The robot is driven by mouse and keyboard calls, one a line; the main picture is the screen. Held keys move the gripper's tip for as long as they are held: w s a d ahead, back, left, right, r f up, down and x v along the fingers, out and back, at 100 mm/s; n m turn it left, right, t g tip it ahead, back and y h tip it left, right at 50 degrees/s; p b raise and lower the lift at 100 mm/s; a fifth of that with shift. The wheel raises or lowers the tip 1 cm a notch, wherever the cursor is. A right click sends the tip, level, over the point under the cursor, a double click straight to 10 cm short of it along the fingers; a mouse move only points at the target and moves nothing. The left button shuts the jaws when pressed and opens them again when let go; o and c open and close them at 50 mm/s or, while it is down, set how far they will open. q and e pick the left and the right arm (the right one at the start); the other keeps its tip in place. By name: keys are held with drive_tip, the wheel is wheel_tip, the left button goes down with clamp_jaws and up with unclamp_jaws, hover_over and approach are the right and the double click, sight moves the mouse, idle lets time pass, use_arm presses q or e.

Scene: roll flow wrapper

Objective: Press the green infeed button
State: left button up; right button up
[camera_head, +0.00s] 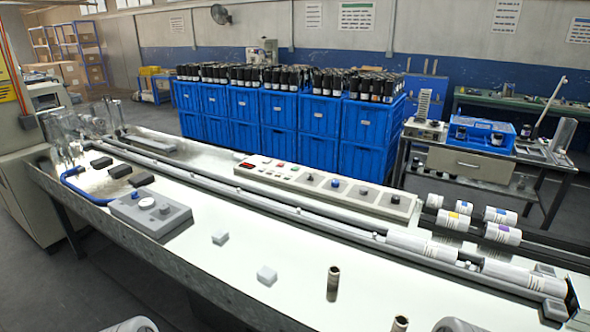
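A long pale control panel (350,199) lies along the far side of the white machine table. It has a small red display (247,166) at its left end, a row of small buttons, and several dark and blue knobs towards the right. Neither of my grippers is in view. White rounded shapes cut by the bottom edge may be parts of my arms.
A long rail (265,201) runs along the table (225,268) before the panel. White rolls (453,220) lie at the right. Blue crates (318,153) of dark bottles stand behind.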

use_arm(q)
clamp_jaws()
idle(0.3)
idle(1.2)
